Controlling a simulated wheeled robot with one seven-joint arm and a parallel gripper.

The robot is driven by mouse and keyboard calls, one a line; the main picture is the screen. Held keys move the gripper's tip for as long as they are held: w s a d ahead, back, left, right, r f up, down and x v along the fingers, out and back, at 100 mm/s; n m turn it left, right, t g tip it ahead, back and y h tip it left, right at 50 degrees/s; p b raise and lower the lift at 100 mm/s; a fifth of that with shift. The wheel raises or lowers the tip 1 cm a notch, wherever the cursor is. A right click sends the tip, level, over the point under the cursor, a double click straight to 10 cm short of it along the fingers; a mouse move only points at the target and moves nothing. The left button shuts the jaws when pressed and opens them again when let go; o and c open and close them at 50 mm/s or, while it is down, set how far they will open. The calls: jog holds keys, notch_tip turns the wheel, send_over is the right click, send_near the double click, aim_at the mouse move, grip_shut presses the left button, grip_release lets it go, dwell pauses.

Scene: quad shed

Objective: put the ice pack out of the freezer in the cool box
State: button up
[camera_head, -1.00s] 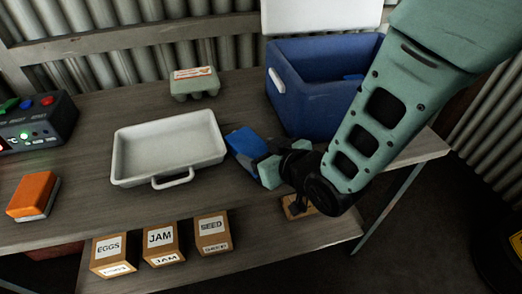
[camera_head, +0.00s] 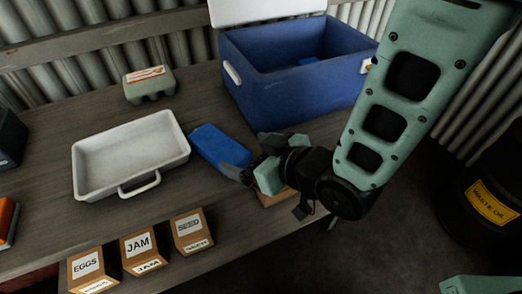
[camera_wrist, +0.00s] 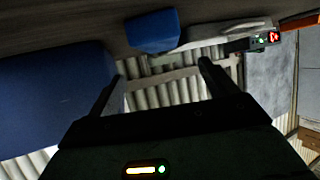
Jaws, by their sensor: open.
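The blue ice pack (camera_head: 218,146) lies on the workbench, between the white tray and the blue cool box. The cool box (camera_head: 300,100) stands open at the back right of the bench, with its white lid (camera_head: 265,10) raised. My gripper (camera_head: 248,156) is open, low beside the right end of the pack. In the wrist view the ice pack (camera_wrist: 153,31) lies ahead of the parted fingers (camera_wrist: 160,72), not visibly gripped. The cool box (camera_wrist: 55,95) fills the left there. Contact with the pack is unclear.
The white tray (camera_head: 158,190) with its handle is left of the pack. An egg carton (camera_head: 149,84) stands behind it. A waste oil drum (camera_head: 492,200) stands at right.

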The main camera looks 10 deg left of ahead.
jog(key=p+v, duration=0.3)
jog(key=p, duration=0.8)
jog(key=shift+r, duration=0.15)
jog(key=shift+s+d, duration=0.1)
jog(key=s+d+r+m+g+h, duration=0.1)
jog(key=s+d+r+g+h, duration=0.2)
jog(key=s+d+r+h, duration=0.2)
jog(key=s+d+r+m+g+h, duration=0.2)
jog(key=s+d+r+g+h, duration=0.2)
jog(key=d+r, duration=0.7)
jog(key=shift+s+d+r+g+h, duration=0.3)
jog(key=shift+s+d+r+h, duration=0.15)
jog(key=shift+d, duration=0.45)
